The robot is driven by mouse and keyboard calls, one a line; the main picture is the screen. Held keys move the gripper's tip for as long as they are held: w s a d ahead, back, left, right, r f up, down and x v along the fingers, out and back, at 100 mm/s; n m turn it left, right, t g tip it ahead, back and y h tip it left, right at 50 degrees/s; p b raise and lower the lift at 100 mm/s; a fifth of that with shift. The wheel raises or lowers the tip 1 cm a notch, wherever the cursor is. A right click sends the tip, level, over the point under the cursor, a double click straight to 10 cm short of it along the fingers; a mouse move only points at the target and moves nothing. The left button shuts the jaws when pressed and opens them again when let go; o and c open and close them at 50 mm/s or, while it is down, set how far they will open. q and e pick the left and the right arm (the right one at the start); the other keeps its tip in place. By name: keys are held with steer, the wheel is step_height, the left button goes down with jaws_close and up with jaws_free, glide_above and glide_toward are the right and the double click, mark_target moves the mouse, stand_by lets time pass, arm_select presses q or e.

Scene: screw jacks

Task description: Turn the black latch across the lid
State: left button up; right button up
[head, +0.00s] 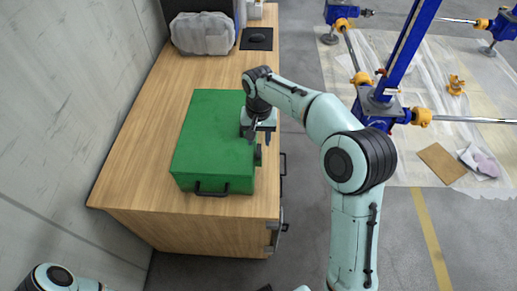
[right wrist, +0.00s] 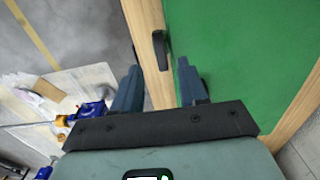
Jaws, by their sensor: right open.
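A green box (head: 212,140) with a closed flat lid lies on the wooden bench. The black latch (head: 258,156) is at the box's right edge, and a black handle (head: 212,189) is on its near side. My right gripper (head: 261,134) points down at the right edge, just beyond the latch. In the right wrist view, the black latch (right wrist: 160,48) shows ahead between the two open fingers (right wrist: 158,78), beside the green lid (right wrist: 240,50). The fingers look apart from it, with nothing between them. My left gripper is out of view; only part of that arm shows at bottom left.
The wooden bench (head: 140,155) is clear left of the box. Dark handles stick out from the bench's right side. Blue screw jacks (head: 378,105) stand on the sheeted floor to the right.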

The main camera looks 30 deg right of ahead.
mark_target(259, 150)
step_height(259, 150, down, 5)
steer(key=shift+w+f, duration=0.1)
steer(key=shift+f, duration=0.1)
jaws_close()
